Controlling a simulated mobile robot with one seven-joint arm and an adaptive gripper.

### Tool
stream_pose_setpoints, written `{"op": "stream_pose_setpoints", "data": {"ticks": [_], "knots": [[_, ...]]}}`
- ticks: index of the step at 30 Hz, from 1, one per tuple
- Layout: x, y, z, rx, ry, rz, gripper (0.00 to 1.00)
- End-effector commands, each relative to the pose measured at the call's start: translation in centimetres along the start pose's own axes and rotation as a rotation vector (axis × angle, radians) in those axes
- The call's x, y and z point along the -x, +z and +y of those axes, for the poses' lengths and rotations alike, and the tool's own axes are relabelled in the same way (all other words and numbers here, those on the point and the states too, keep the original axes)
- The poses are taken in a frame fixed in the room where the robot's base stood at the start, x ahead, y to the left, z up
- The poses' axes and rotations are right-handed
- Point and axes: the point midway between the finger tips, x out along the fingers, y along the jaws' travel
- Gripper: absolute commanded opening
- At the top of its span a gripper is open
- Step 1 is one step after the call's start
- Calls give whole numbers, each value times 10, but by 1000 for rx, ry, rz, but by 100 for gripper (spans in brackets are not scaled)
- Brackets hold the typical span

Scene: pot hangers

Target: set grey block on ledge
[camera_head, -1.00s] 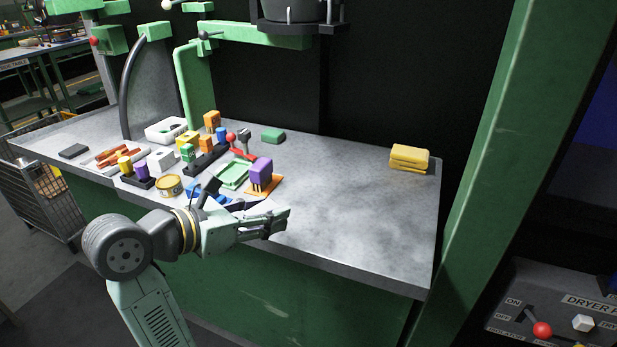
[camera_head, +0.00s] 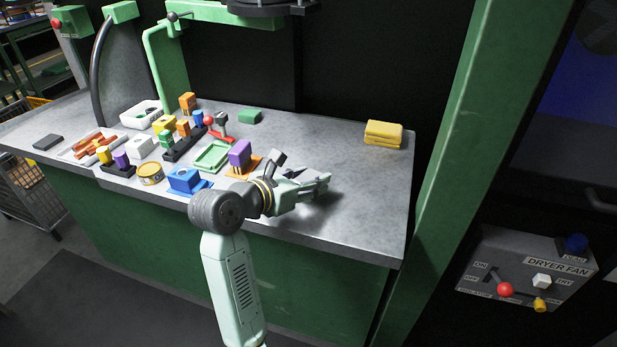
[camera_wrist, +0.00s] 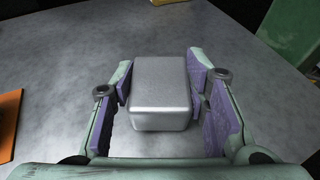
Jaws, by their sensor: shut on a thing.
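The grey block (camera_wrist: 160,95) is a smooth box with rounded edges, seen in the wrist view between the purple finger pads. My gripper (camera_wrist: 162,88) is shut on it, with a finger on either side. In the head view my gripper (camera_head: 308,186) is over the front right part of the grey workbench (camera_head: 350,200). The block cannot be made out there. I cannot tell how far the block is above the bench top. No part in view can be clearly told as the ledge.
A purple block on an orange base (camera_head: 240,154), a green tray (camera_head: 212,157) and a blue block (camera_head: 184,180) stand left of my gripper. Yellow sponges (camera_head: 383,133) lie at the back right. A green post (camera_head: 445,150) rises at the right edge. Bare bench lies between.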

Motion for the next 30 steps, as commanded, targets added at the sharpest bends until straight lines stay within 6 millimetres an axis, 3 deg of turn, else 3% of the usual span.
{"op": "stream_pose_setpoints", "data": {"ticks": [15, 16, 24, 30], "knots": [[-4, -12, 0, -2, 2, -3, 1], [-4, -11, 0, -2, 1, -1, 42], [-4, -11, 0, -1, 1, -1, 60], [-4, -11, 0, -1, 1, -1, 61]]}}
